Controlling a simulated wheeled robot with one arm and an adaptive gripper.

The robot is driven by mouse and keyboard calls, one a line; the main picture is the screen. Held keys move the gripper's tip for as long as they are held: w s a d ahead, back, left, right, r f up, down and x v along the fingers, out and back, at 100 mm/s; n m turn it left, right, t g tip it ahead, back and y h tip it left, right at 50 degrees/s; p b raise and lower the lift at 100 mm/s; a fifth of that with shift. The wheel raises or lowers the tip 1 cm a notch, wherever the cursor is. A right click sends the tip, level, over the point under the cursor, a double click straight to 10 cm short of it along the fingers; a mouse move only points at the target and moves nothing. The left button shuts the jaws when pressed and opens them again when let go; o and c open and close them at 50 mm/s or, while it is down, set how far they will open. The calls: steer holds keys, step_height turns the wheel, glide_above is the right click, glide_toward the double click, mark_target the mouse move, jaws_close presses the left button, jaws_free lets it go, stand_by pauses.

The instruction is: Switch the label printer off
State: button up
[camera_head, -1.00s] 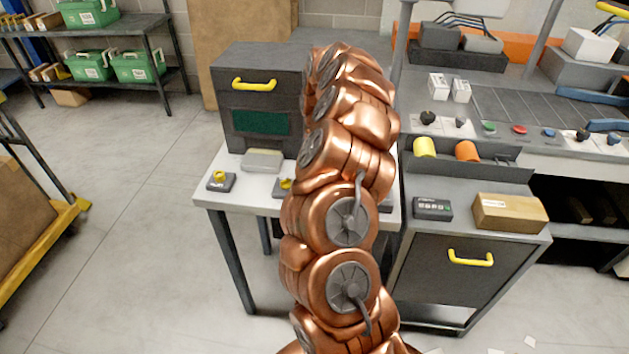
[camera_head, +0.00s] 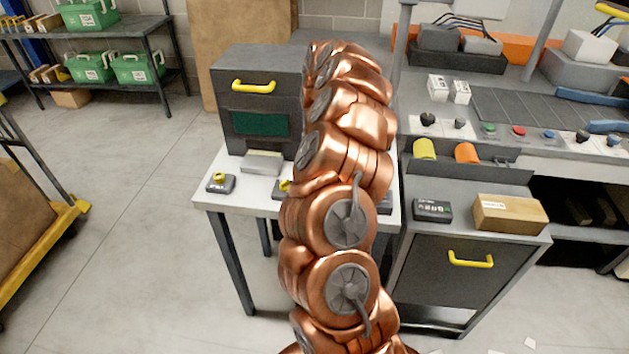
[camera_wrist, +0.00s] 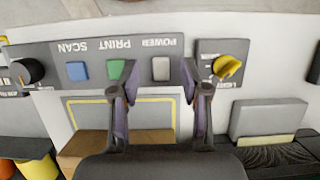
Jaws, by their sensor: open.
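A dark grey control panel (camera_wrist: 140,46) shows upside down in the wrist view. It carries a blue button (camera_wrist: 77,71) marked SCAN, a green button (camera_wrist: 118,68) marked PRINT and a pale grey switch (camera_wrist: 161,68) marked POWER. My gripper (camera_wrist: 158,82) is open and empty, its fingertips on either side of the POWER switch in the picture. In the head view my arm hides the gripper and most of this panel. No name showing the label printer is readable.
A yellow knob (camera_wrist: 228,67) marked LIGHT is beside the panel, and a black knob (camera_wrist: 27,71) is on its other side. A dark cabinet (camera_head: 262,95) stands at the back of the white table (camera_head: 232,207). A cardboard box (camera_head: 508,214) lies to the right.

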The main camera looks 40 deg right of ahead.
steer(key=v, duration=1)
steer(key=shift+a, duration=0.1)
stand_by(0.6)
steer(key=s+a+r+n, duration=0.2)
steer(key=a+r+n, duration=0.1)
steer(key=a, duration=0.5)
steer(key=s+a+r+n+h, duration=0.1)
steer(key=a+r+n, duration=0.1)
steer(key=a, duration=0.6)
steer(key=s+a+r+n, duration=0.2)
steer(key=a+r+n, duration=0.1)
steer(key=a, duration=0.4)
steer(key=s+a+f, duration=0.2)
steer(key=s+a, duration=0.1)
steer(key=s, duration=0.5)
steer(key=s+a+f+n+h, duration=0.1)
steer(key=s+a+f, duration=0.1)
steer(key=s, duration=0.5)
steer(key=s+a+f+n+h, duration=0.1)
steer(key=s+a, duration=0.3)
steer(key=s, duration=0.4)
steer(key=shift+s+a+f+t, duration=0.2)
steer(key=shift+s+f+t, duration=0.15)
steer(key=shift+f, duration=0.55)
